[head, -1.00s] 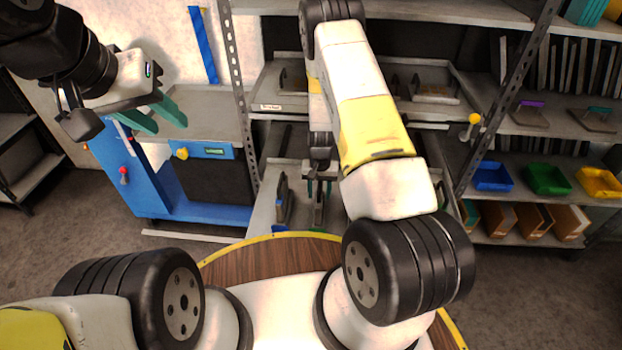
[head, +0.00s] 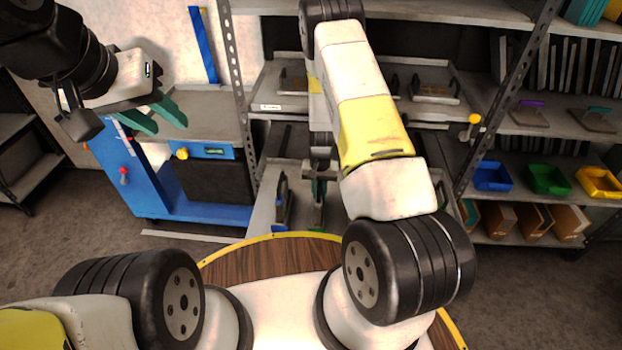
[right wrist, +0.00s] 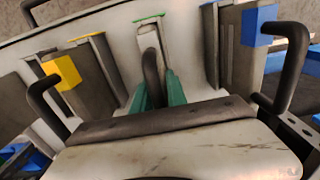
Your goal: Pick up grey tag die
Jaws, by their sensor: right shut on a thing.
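My right gripper (right wrist: 157,82) is shut on a dark curved handle (right wrist: 151,66), which shows between its teal fingers in the right wrist view. In the head view this gripper (head: 319,187) is low in the open drawer, partly behind my right arm. The handle belongs to a die standing in the drawer. I cannot make out a grey tag on it; my gripper housing hides its near part. My left gripper (head: 166,122) is open and empty above the blue cart's grey top.
In the drawer (head: 262,215), a yellow-tagged block (right wrist: 62,72) and a blue-tagged block (right wrist: 258,25) with dark handles stand close on both sides. An upper tray (head: 275,104) sits above the drawer. The blue cart (head: 205,212) stands left; bins (head: 492,177) fill the right shelf.

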